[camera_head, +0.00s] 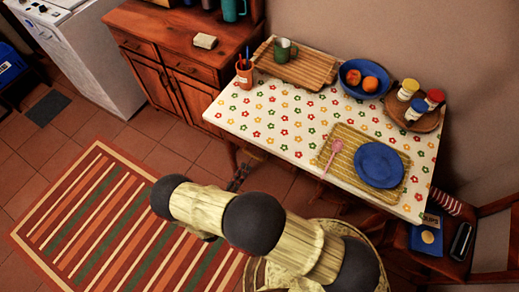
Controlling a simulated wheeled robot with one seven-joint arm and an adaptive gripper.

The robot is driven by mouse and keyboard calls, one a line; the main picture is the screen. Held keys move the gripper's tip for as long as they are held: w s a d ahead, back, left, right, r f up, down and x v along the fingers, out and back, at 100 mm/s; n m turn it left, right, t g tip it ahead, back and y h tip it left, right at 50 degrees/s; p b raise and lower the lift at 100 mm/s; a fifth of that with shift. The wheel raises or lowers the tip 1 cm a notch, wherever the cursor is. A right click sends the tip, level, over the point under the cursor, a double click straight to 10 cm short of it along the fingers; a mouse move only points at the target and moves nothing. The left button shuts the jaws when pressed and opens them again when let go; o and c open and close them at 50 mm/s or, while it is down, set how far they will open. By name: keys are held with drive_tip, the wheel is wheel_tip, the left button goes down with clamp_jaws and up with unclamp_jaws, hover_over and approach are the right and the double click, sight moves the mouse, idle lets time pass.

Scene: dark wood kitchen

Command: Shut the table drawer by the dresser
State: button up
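The table (330,115) has a white cloth with coloured flowers and stands against the wall. The wooden dresser (180,55) stands to its left, with two drawer fronts and doors below. A small brown wooden part (253,152) shows just below the table's front edge, toward the dresser end; it may belong to the table drawer, but I cannot tell how far the drawer is out. My gripper (238,178) is small and dark in the head view, in front of and below that edge. Its fingers are too small to read, and I cannot tell whether it touches anything.
A striped rug (95,215) lies on the tiled floor at left. A chair (440,240) stands at the right. On the table are a blue plate (378,165), a fruit bowl (362,78), a cutting board (296,65) and jars. A white appliance (85,50) stands far left.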

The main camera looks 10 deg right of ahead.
sight(257, 150)
drive_tip(key=shift+b+x, duration=0.65)
drive_tip(key=shift+x, duration=2.95)
drive_tip(key=shift+c, duration=0.3)
clamp_jaws()
drive_tip(key=shift+f, duration=0.1)
drive_tip(key=shift+f+x, duration=0.1)
drive_tip(key=shift+x, duration=0.5)
drive_tip(key=shift+f+x, duration=0.15)
drive_tip(key=shift+x, duration=0.5)
drive_tip(key=shift+o, duration=0.3)
unclamp_jaws()
drive_tip(key=shift+d, duration=0.1)
